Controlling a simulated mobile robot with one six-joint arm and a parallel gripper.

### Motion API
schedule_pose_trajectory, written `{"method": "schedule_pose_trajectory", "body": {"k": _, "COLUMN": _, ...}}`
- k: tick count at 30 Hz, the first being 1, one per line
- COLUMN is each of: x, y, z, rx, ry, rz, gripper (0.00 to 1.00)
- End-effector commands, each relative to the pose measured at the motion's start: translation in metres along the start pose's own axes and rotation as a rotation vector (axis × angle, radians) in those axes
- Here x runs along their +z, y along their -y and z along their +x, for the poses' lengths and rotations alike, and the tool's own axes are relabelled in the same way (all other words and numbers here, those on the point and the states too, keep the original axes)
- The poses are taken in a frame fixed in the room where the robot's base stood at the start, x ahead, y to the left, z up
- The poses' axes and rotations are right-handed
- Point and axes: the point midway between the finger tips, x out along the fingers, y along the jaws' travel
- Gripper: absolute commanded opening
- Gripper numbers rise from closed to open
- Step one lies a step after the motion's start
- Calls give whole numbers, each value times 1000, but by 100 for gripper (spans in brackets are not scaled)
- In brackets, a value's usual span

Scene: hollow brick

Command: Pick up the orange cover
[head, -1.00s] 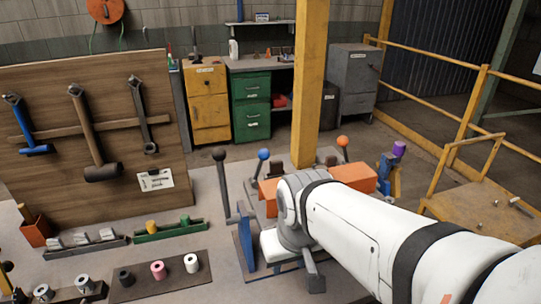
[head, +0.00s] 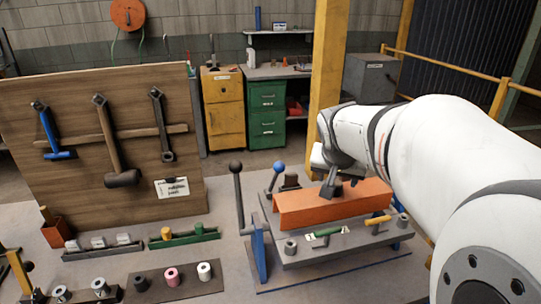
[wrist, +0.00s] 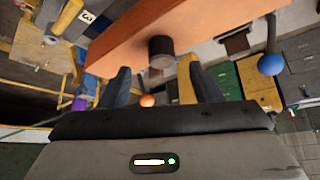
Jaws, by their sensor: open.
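The orange cover (head: 300,207) is a long block-like piece lying on a grey fixture on the bench. In the wrist view its orange side (wrist: 210,25) crosses the top, and a dark round knob (wrist: 161,50) sticks out from it. My gripper (head: 335,190) is over the cover's right half in the head view. In the wrist view my gripper (wrist: 160,88) has its two fingers apart, with the knob just beyond and between them. Nothing is held. Whether a finger touches the cover cannot be told.
A black-knobbed lever (head: 236,168) and a blue-knobbed lever (head: 278,168) stand left of and behind the cover. A green handle (head: 327,232) and a yellow handle (head: 377,220) lie in front. A tool board (head: 90,150) stands left. Bare bench shows at front.

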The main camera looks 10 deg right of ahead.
Motion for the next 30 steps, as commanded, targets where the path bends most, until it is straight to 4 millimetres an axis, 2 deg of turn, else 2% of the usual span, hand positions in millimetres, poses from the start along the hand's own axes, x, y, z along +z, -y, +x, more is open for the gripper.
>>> {"method": "schedule_pose_trajectory", "body": {"k": 9, "x": -6, "y": 2, "z": 41, "rx": 0, "ry": 3, "rz": -2, "gripper": 58}}
{"method": "schedule_pose_trajectory", "body": {"k": 18, "x": -6, "y": 3, "z": 45, "rx": -2, "ry": 1, "rz": -3, "gripper": 57}}
{"method": "schedule_pose_trajectory", "body": {"k": 30, "x": -5, "y": 3, "z": 45, "rx": -2, "ry": 1, "rz": -4, "gripper": 24}}
